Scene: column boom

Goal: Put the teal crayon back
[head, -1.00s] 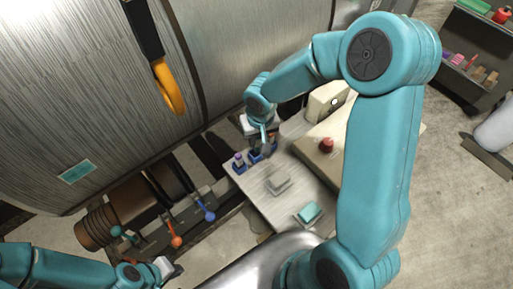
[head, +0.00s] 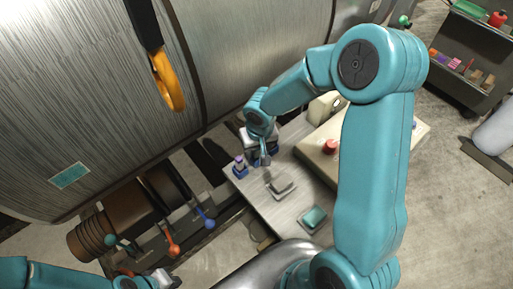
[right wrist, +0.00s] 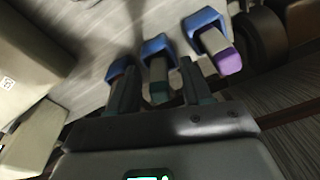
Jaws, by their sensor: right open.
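The teal crayon (right wrist: 158,92), grey with a dark teal end, sits at the middle blue holder (right wrist: 158,45) in the right wrist view. My right gripper (right wrist: 158,95) is open, with one finger on each side of this crayon. Whether the fingers touch it is not clear. In the head view my right gripper (head: 263,161) is low over the holders at the table's far-left edge, and the crayon is hidden there. My left gripper (head: 165,279) is at the bottom left, away from the table; its fingers are too small to read.
A purple-ended crayon (right wrist: 229,61) stands in the holder to the right; another holder (right wrist: 118,67) is partly behind the left finger. The table holds a grey block (head: 282,187), a teal block (head: 314,217) and a box with a red knob (head: 330,146). Levers (head: 174,249) stand left.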

